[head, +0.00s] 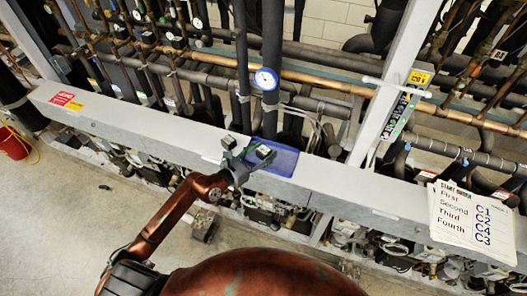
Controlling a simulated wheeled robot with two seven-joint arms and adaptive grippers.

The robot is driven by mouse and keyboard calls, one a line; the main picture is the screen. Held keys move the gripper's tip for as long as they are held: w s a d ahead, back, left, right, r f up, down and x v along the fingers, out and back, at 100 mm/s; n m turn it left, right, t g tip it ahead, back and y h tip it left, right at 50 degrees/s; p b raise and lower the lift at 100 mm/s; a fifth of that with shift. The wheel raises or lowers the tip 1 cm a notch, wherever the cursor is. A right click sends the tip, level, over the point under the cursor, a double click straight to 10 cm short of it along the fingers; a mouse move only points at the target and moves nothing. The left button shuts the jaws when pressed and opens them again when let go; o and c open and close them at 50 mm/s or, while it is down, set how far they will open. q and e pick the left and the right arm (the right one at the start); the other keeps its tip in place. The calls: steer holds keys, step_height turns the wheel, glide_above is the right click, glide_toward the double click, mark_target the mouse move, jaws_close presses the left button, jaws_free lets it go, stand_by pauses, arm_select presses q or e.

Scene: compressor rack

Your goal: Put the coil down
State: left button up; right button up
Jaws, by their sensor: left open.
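My left gripper (246,148) is open at the grey beam, with its dark fingers spread over the left part of a shallow blue tray (286,162). A small dark piece with a pale top shows at the right finger, over the tray. I cannot tell whether it is the coil or part of the finger. No coil can be made out for certain at this size. My right gripper is not in view.
The long grey beam (130,122) crosses the rack in front of upright pipes and a round blue-rimmed gauge (265,79). A start-order card (472,222) hangs at the right. A red bucket (13,143) stands on the floor at the left.

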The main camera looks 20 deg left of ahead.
arm_select(q)
steer(key=b+v, duration=0.4)
steer(key=v, duration=0.8)
